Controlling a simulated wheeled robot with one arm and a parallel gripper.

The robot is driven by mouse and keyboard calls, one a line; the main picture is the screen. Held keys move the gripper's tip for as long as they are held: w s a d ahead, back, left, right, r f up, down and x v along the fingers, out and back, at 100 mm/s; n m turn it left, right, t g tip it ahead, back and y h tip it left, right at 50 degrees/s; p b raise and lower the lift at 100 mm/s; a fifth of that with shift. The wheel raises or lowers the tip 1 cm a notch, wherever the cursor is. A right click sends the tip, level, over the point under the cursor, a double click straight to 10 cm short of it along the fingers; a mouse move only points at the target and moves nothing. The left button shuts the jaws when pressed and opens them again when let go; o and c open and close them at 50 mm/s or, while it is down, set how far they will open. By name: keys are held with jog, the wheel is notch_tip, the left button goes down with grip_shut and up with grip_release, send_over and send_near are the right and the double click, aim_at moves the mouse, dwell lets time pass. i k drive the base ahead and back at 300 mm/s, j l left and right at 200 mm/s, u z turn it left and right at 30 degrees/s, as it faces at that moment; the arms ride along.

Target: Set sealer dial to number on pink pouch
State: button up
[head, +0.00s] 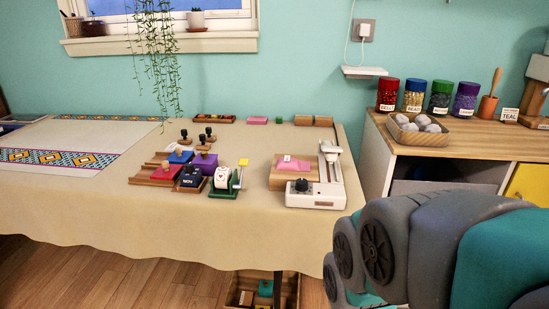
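The sealer (328,191) is a long white device near the right end of the cloth-covered table, with an upright white part toward its back. Its black dial (302,185) is on the front left of its body; the setting is too small to read. A pink pouch (290,165) lies flat on a wooden board (283,181) just left of the sealer. No number on it can be made out. My grey and teal arm fills the lower right, to the right of the table. My gripper cannot be made out in this view.
Stamps and coloured blocks on wooden trays (152,181) stand left of the sealer, with a white and green dispenser (225,181) nearest. A side cabinet (465,145) at right holds several jars and a bowl (421,138). The table's front middle is clear.

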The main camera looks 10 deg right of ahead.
aim_at(301, 184)
jog(key=i+l+u, duration=0.5)
jog(key=l, duration=0.25)
jog(key=l+u, duration=0.1)
jog(key=i+l, duration=0.05)
